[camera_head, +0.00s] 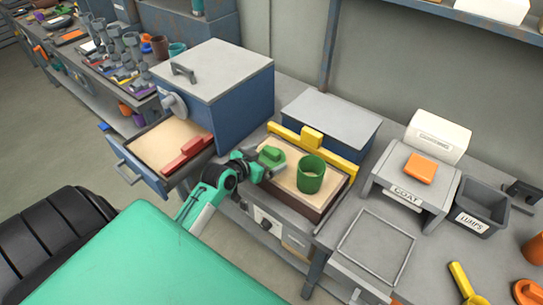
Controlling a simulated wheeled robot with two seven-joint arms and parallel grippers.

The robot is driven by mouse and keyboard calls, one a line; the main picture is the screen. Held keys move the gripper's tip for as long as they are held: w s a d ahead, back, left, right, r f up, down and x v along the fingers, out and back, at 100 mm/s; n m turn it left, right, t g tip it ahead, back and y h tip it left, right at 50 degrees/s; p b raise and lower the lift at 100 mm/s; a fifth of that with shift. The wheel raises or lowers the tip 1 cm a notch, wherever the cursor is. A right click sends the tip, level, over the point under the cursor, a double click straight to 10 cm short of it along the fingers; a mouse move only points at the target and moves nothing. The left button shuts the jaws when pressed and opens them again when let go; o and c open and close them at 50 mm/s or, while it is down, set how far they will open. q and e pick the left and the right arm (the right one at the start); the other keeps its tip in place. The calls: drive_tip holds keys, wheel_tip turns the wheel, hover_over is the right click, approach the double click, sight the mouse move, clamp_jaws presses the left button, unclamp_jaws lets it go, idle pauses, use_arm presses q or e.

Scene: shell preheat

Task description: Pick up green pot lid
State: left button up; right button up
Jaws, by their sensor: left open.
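The green pot lid (271,154) lies on the sand-coloured surface of a framed box, at its left side. A green pot (311,174) stands upright and open on the same surface, to the right of the lid. My left gripper (263,165) is at the near left side of the lid, very close to it; I cannot tell whether they touch. It is open. The arm hides part of the box's left edge. My right gripper is not in view.
A yellow bar (312,139) runs along the back of the box. A blue cabinet (245,101) with an open drawer (143,153) holding a red block (188,151) stands to the left. A stand labelled COAT (389,179) and a grey LUMPS bin (482,209) are to the right.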

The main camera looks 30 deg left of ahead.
sight(269, 156)
use_arm(q)
drive_tip(key=shift+w+f, duration=0.1)
drive_tip(key=shift+w, duration=0.2)
drive_tip(key=p+x, duration=0.1)
drive_tip(key=x, duration=0.2)
drive_tip(key=shift+w, duration=0.25)
drive_tip(key=shift+w+f, duration=0.2)
drive_tip(key=shift+w, duration=0.1)
drive_tip(key=shift+w+f, duration=0.1)
drive_tip(key=shift+w, duration=0.05)
drive_tip(key=c, duration=0.9)
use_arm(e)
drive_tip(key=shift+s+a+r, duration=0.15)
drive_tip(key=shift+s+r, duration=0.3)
